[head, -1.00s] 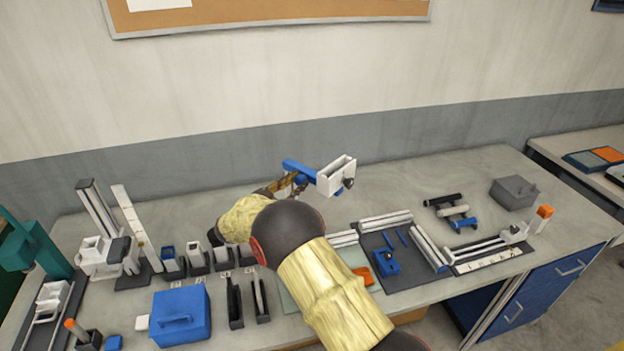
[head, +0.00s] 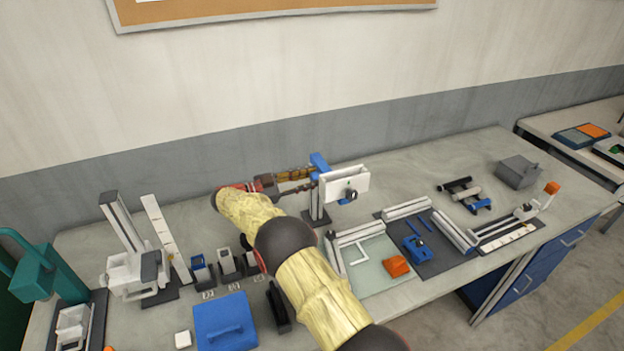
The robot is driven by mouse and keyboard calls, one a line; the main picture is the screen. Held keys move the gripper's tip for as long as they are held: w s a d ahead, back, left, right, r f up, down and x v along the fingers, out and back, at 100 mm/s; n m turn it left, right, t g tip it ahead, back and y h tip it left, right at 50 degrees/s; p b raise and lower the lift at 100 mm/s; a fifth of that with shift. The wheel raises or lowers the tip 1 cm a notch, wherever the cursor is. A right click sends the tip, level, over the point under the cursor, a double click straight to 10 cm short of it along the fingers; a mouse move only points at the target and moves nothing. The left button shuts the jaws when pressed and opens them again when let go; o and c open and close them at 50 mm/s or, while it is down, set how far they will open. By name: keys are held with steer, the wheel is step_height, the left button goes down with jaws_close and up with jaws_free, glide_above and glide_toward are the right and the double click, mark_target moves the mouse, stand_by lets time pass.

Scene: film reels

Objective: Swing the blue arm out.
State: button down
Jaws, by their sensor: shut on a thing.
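The blue arm (head: 320,163) is at the back middle of the bench, on a post (head: 317,205) with a dark foot. It looks short and points roughly toward me.
A pale mat with an orange block (head: 397,266) and a dark mat with a blue part (head: 417,248) lie to the right. A blue case (head: 225,323) and upright holders (head: 228,261) stand at the front left. The bench right of the white box is partly clear.

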steer(key=shift+w+r, duration=0.1)
steer(key=shift+r, duration=0.05)
steer(key=c, duration=1.4)
jaws_free()
steer(key=shift+a, duration=0.15)
steer(key=v, duration=1.1)
steer(key=shift+a, duration=0.4)
